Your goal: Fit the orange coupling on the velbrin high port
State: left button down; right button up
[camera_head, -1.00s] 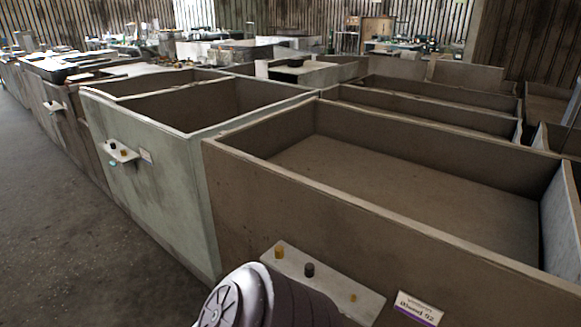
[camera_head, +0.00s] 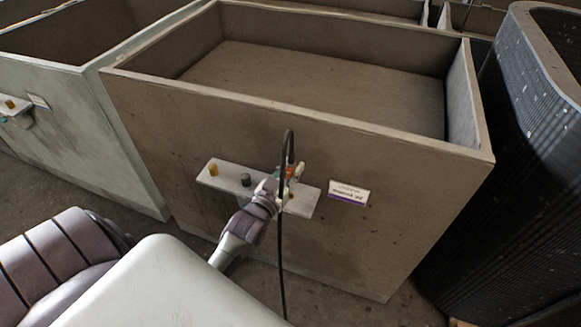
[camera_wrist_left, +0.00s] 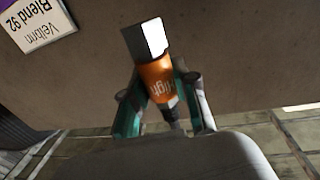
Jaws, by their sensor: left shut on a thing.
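The orange coupling (camera_wrist_left: 157,82), marked "High", sits between the green fingers of my left gripper (camera_wrist_left: 160,105) in the left wrist view. A pale metal block-like end (camera_wrist_left: 147,40) shows beyond it. In the head view my left gripper (camera_head: 288,178) is shut on the coupling at the right part of a pale ledge (camera_head: 225,179) on the brown tank. I cannot tell whether the coupling touches a port. My right gripper is out of view.
A label (camera_head: 348,192) sits right of the ledge; in the wrist view the label (camera_wrist_left: 38,22) reads Velbrin Blend 92. A black hose (camera_head: 281,255) loops over the gripper and hangs down. The open brown tank (camera_head: 400,190) stands between a pale green tank (camera_head: 85,120) and a dark ribbed unit (camera_head: 520,180).

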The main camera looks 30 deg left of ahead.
pick_arm(q)
jog(key=b, duration=0.5)
send_over(291, 194)
jog(key=shift+w+a+f, duration=0.1)
jog(key=shift+w+f, duration=0.05)
jog(key=shift+f, duration=2.2)
jog(key=shift+r+p, duration=0.4)
jog(key=shift+p, duration=0.2)
jog(key=shift+f+b, duration=0.6)
jog(key=shift+f, duration=0.9)
jog(key=c, duration=0.8)
grip_release()
jog(key=shift+s+f, duration=0.1)
jog(key=shift+s, duration=0.15)
